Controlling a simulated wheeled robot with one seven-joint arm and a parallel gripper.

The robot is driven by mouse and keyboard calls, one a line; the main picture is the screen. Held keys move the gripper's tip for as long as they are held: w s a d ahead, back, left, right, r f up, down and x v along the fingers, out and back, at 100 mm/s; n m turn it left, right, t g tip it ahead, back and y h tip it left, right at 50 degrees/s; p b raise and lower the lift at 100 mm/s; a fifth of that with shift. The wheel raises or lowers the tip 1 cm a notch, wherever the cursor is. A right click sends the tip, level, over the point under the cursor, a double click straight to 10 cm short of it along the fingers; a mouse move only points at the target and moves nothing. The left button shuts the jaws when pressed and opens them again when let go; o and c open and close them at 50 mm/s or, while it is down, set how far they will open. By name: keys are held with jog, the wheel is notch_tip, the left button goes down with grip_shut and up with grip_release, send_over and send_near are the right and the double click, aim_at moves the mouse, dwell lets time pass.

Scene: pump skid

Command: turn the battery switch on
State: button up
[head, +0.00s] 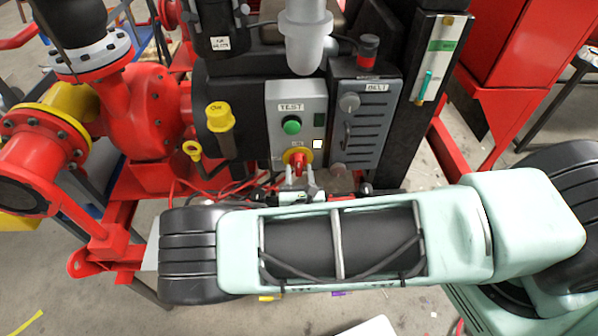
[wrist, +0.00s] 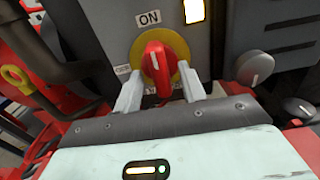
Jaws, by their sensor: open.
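The battery switch is a red handle (head: 299,161) on a round yellow plate, low on the grey TEST panel (head: 283,103). In the wrist view the red handle (wrist: 156,65) stands roughly upright, with a white mark on its face, below an ON label (wrist: 149,18). My gripper (head: 298,178) is open just below the switch. In the wrist view the pale fingers of my gripper (wrist: 161,88) stand left and right of the handle's lower part, with visible gaps. I cannot tell how deep they reach around it. The lettering below the handle is partly hidden.
A green button (head: 291,125) and a pale lit square (head: 317,144) are on the same panel. A grey BELT box (head: 362,125) with knobs stands close on the right. A yellow cap (head: 219,117) and dark hoses are on the left.

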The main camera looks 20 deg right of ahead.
jog(key=b+v, duration=0.5)
jog(key=v, duration=1.1)
jog(key=shift+s+b, duration=0.3)
jog(key=shift+s, duration=0.05)
jog(key=shift+r, duration=0.1)
jog(key=s+d+r+m+g+h+b, duration=0.1)
jog(key=s+d+r+m+g+h, duration=0.1)
jog(key=s+r+m+g, duration=0.45)
jog(key=s+d+r+m+g+h+b, duration=0.1)
jog(key=d+r+m+g+h, duration=0.15)
jog(key=m+g, duration=0.65)
jog(key=s+a+r+m+g+y+b, duration=0.1)
jog(key=s+a+r+m+y, duration=0.1)
jog(key=a+r+m+y, duration=0.3)
notch_tip(320, 180, up, 6)
jog(key=m+y, duration=0.4)
jog(key=y, duration=0.1)
jog(key=shift+a+r+g+y+b, duration=0.2)
jog(key=shift+a+g+y+b, duration=0.1)
jog(key=shift+g+y+b, duration=0.05)
jog(key=shift+s, duration=0.1)
